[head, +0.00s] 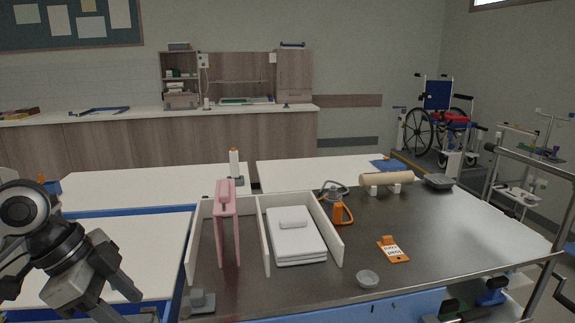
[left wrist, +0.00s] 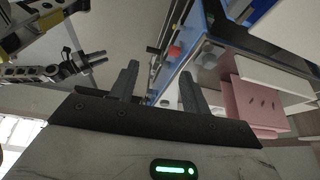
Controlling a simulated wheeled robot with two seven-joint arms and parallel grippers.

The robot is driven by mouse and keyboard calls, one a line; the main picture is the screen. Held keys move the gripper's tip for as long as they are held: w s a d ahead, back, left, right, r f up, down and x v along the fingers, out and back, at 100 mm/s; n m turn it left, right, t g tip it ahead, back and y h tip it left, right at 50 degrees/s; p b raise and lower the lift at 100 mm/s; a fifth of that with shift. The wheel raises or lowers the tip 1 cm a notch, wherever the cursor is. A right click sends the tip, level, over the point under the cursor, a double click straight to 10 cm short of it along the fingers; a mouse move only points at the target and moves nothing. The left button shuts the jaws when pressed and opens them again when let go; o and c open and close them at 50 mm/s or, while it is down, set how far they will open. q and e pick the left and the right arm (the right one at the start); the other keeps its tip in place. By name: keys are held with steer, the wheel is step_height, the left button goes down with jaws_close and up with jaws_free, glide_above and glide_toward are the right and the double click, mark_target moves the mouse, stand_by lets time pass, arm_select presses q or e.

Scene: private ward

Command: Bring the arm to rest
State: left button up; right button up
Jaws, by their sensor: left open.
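My left arm comes in at the lower left of the head view, beside the dark table (head: 440,232) and left of its white-walled tray. My left gripper (left wrist: 160,68) is open in the left wrist view, with nothing between its two dark fingers. In the head view the gripper (head: 112,300) points down and to the right, and its tips are partly cut off by the lower edge. It looks apart from the objects on the table.
The tray (head: 192,240) holds a pink panel (head: 227,235) and folded white cloth (head: 295,238). An orange-handled item (head: 342,212), an orange tag (head: 393,250), a clear cup (head: 368,279) and a tan roll (head: 386,179) sit to its right. A wheelchair (head: 437,96) stands behind.

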arm_select(q)
steer(key=w+d+f+n+t+h, duration=0.1)
steer(key=d+f+n+t, duration=0.15)
steer(key=d+f, duration=0.45)
steer(key=d+f+n+t+h, duration=0.1)
steer(key=d+f+n+t, duration=0.15)
steer(key=f, duration=0.85)
steer(key=s+f+n+t+y, duration=0.3)
steer(key=s+f+n, duration=0.4)
steer(key=s+f, duration=0.3)
steer(key=shift+s+t+y, duration=0.3)
steer(key=shift+s+y, duration=0.2)
steer(key=shift+s, duration=0.7)
steer(key=shift+f, duration=0.1)
